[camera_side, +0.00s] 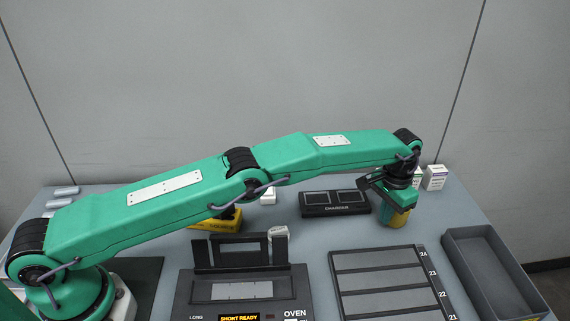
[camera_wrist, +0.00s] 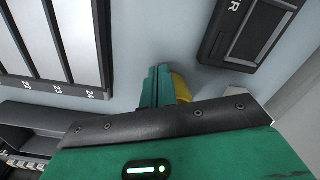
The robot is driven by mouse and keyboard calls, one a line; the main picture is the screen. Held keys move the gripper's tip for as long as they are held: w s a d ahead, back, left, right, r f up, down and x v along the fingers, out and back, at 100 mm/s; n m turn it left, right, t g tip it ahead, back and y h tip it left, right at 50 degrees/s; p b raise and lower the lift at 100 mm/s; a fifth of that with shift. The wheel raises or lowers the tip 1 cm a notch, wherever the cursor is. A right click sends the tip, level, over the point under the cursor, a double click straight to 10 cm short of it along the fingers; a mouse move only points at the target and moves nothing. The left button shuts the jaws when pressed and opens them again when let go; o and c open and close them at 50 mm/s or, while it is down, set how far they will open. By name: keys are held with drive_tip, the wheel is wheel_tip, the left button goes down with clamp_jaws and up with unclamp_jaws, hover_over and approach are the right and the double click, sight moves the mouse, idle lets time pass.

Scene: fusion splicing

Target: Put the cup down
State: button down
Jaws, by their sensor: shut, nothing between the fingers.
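A yellow cup (camera_side: 399,222) stands on the grey table toward the right in the side view, mostly hidden behind my gripper (camera_side: 386,213). In the wrist view a small part of the yellow cup (camera_wrist: 182,88) shows just right of my green fingers (camera_wrist: 158,80). The fingers are together, with nothing seen between them. They are right beside the cup. I cannot tell whether they touch it.
A black charger (camera_side: 335,203) lies left of the cup. A grey slotted tray (camera_side: 388,285) with numbered rows is in front, and an empty dark bin (camera_side: 492,275) stands to the right. An oven unit (camera_side: 243,292) sits front centre. White boxes (camera_side: 434,178) stand behind.

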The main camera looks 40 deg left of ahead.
drive_tip(key=shift+s+a, duration=0.1)
drive_tip(key=shift+s, duration=0.25)
drive_tip(key=shift+s+a, duration=0.3)
drive_tip(key=shift+s, duration=0.45)
drive_tip(key=shift+s+a, duration=0.3)
drive_tip(key=shift+s, duration=0.4)
wheel_tip(320, 180, up, 10)
drive_tip(key=c, duration=2.2)
unclamp_jaws()
drive_tip(key=c, duration=1.6)
unclamp_jaws()
drive_tip(key=shift+o, duration=0.2)
drive_tip(key=shift+w+d+f+m+t+h, duration=0.25)
drive_tip(key=shift+w+d+f+m+t, duration=0.2)
drive_tip(key=shift+w+d+m, duration=0.2)
drive_tip(key=shift+w+d+f+m+t+h, duration=0.3)
drive_tip(key=shift+w+d+m+t, duration=0.2)
drive_tip(key=shift+w+d+m, duration=0.15)
drive_tip(key=shift+w+d+f+m+t+h, duration=0.25)
drive_tip(key=shift+w+d+f+m+t, duration=0.2)
drive_tip(key=shift+w+d+m, duration=0.2)
drive_tip(key=shift+x, duration=3.85)
drive_tip(key=shift+a, duration=0.1)
